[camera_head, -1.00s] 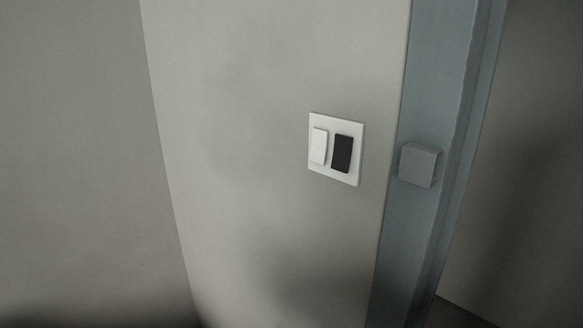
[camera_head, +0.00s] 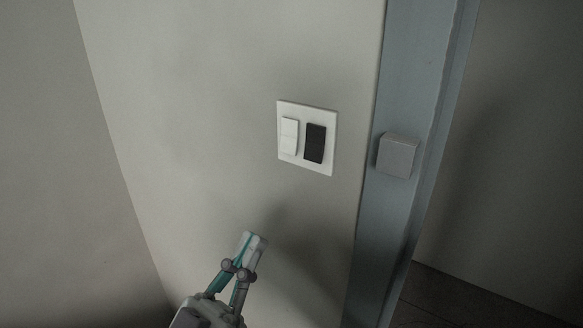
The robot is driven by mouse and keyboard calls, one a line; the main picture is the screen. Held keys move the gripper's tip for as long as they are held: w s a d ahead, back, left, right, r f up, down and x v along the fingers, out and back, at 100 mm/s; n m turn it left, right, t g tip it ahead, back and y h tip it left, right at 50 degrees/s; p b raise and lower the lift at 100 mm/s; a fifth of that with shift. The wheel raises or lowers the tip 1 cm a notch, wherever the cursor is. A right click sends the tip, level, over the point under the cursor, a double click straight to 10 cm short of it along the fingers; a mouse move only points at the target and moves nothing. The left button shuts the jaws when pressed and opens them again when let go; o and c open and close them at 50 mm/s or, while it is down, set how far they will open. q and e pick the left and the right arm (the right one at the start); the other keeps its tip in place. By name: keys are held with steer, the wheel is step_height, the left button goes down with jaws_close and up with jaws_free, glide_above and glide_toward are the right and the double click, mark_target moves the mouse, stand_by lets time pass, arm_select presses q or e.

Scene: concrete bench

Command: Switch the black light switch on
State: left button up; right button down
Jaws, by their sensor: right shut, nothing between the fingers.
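The black light switch (camera_head: 315,143) is a dark rocker on the right half of a white wall plate (camera_head: 306,167). A white rocker (camera_head: 289,136) sits beside it on the left. I cannot tell from this view which way the black rocker is tilted. My right gripper (camera_head: 253,240) is at the bottom centre, below and to the left of the plate and apart from it. Its fingers are together and empty, pointing up. My left gripper does not show.
A blue-grey door frame (camera_head: 407,90) stands right of the plate, with a small grey box (camera_head: 397,155) on it. Beyond it is an opening with a dark floor (camera_head: 465,300). The wall around the plate is bare.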

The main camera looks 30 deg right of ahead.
mark_target(313, 149)
steer(key=shift+r, duration=0.1)
steer(key=p+x, duration=0.1)
steer(key=x, duration=0.3)
steer(key=d+f+p+x, duration=0.1)
steer(key=p+x, duration=0.1)
steer(key=x, duration=0.2)
steer(key=f+p+x, duration=0.1)
steer(key=x, duration=0.3)
steer(key=shift+w+d+r+p, duration=0.15)
steer(key=shift+w+d+p, duration=0.2)
steer(key=shift+w+d, duration=0.2)
steer(key=shift+d, duration=0.15)
steer(key=shift+a, duration=0.1)
